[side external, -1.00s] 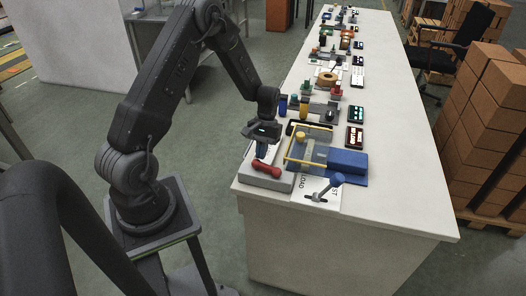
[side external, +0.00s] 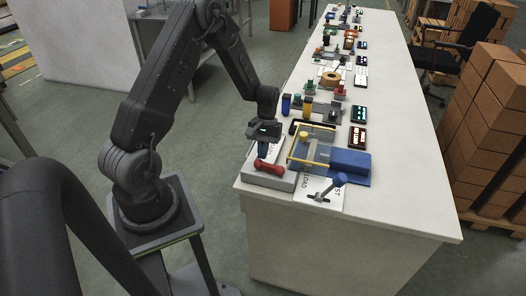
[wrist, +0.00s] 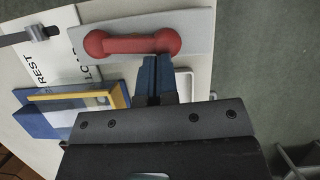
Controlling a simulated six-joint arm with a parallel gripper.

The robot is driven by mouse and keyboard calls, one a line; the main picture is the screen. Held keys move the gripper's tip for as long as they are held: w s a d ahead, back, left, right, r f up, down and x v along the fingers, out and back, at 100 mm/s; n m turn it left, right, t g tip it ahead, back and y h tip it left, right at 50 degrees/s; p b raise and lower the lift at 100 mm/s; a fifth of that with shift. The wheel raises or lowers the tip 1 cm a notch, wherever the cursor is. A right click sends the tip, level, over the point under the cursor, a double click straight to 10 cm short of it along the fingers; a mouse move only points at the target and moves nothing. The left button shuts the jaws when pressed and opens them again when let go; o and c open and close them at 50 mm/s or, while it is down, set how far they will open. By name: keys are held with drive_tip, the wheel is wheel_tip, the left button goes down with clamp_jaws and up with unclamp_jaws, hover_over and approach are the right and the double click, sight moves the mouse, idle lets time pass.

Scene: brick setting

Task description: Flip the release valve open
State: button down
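A red handle with rounded ends (side external: 269,167) lies across a light grey plate (side external: 284,181) at the table's near left corner. I take it to be the release valve; no label on it is readable. In the wrist view the handle (wrist: 132,43) lies across the plate (wrist: 195,28). My gripper (side external: 264,151) hangs over the plate, pointing down, just behind the handle. In the wrist view its blue fingers (wrist: 157,62) are together with nothing seen between them. Their tips are close to the handle's right end; whether they touch it is unclear.
A yellow-framed clear cover (side external: 310,147) and a blue block (side external: 350,162) stand right of the plate.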

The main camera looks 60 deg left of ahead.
drive_tip(key=shift+f, duration=0.1)
drive_tip(key=w+a, duration=0.2)
drive_tip(key=w, duration=0.1)
drive_tip(key=shift+w+a, duration=0.2)
drive_tip(key=shift+a, duration=0.2)
drive_tip(key=v, duration=1)
drive_tip(key=shift+d, duration=0.35)
